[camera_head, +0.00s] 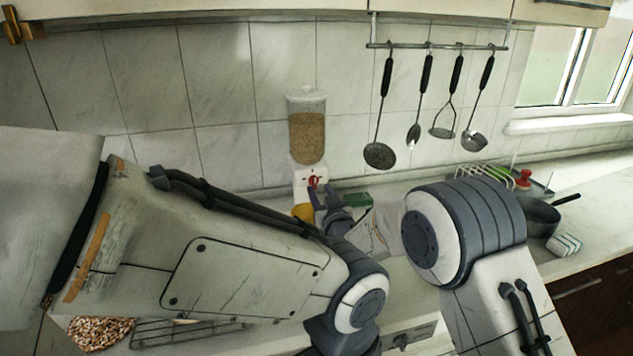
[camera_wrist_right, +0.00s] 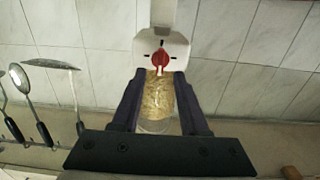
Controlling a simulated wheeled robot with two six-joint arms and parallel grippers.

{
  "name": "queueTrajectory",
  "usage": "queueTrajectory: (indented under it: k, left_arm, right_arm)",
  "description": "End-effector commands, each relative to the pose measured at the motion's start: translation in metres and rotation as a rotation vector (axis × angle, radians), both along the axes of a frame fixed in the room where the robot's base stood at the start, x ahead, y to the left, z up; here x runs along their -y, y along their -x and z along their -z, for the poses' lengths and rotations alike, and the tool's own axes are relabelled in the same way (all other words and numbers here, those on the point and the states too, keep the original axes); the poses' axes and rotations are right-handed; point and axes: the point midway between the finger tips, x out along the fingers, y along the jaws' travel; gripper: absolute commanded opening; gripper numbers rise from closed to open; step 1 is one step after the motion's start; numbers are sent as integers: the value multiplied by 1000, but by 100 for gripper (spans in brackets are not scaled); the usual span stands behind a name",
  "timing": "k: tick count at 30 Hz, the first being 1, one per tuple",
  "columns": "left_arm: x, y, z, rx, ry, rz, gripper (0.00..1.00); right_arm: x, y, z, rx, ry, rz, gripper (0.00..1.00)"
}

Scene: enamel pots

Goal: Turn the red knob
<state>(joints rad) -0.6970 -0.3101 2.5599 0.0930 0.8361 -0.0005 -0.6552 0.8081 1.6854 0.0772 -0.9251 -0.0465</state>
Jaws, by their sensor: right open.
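The red knob (camera_head: 313,181) is on the white base of a grain dispenser (camera_head: 307,135) against the tiled wall. In the right wrist view the knob (camera_wrist_right: 160,58) lies just beyond my fingertips, centred between them, with the dispenser's grain container (camera_wrist_right: 158,100) seen between the fingers. That view looks upside down. My right gripper (camera_head: 326,194) is open and empty, its dark fingers close to the knob; I cannot tell whether they touch it. My left arm crosses the head view from the left, and its gripper is out of sight.
Several utensils (camera_head: 379,156) hang from a rail on the right. A yellow object (camera_head: 303,212) and a green box (camera_head: 357,199) are near the dispenser. A dark pot (camera_head: 540,217) and a striped sponge (camera_head: 565,245) stand farther right. My arms hide much of the counter.

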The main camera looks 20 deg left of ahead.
Motion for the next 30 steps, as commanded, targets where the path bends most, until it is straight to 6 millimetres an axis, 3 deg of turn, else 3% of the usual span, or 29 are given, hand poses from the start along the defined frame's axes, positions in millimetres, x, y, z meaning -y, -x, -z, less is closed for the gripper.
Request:
queueTrajectory:
  k: [9, 21, 22, 25, 30]
  left_arm:
    - [0, 0, -12, 0, 0, 0, 0]
    - [0, 0, -13, 0, 0, 0, 0]
    - [0, 0, -13, 0, 0, 0, 0]
    - [0, 0, -13, 0, 0, 0, 0]
    - [0, 0, -12, 0, 0, 0, 0]
  right_arm:
    - [-22, -32, 0, -1, 1, 0, 44]
    - [-26, -37, 0, -1, 1, -1, 44]
    - [-26, -37, 0, -1, 1, -1, 40]
    - [-26, -37, 0, -1, 1, -1, 2]
    - [-26, -37, 0, -2, -1, -1, 0]
